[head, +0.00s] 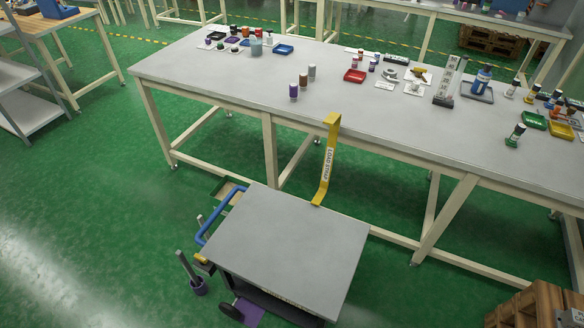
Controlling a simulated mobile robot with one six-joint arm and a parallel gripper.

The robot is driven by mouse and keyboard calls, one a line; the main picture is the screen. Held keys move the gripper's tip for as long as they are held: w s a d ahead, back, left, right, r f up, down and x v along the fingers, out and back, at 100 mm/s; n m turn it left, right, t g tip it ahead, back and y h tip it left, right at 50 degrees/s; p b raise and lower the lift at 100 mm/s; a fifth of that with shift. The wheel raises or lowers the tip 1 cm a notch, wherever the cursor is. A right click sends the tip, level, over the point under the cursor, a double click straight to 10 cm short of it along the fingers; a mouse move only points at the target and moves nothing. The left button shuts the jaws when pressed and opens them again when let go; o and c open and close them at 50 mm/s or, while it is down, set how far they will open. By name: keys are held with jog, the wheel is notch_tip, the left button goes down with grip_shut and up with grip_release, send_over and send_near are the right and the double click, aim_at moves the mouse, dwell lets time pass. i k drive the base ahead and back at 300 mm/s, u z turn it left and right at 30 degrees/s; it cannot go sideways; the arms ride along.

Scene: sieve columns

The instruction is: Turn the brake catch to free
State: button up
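A grey-topped cart (288,246) with a blue push handle (218,217) stands on the floor in front of the long workbench. A small yellow part (201,258) sits at the cart's left corner, below the handle's near end. It may be the brake catch, but it is too small to tell, and its setting cannot be read. A black wheel (230,311) shows under the cart's near left side. A yellow strap (327,160) with printed lettering runs from the bench edge down to the cart's far edge. My gripper is not in view.
A grey post in a purple base (190,272) stands on the floor just left of the cart. The workbench (220,85) carries bottles and small trays. Wooden crates (540,305) are at bottom right. Green floor (100,220) left of the cart is clear.

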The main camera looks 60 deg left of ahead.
aim_at(203, 261)
jog(key=u, duration=0.4)
jog(key=k, duration=1.8)
jog(key=u, duration=1.7)
jog(key=i, duration=1.7)
jog(key=z, duration=0.15)
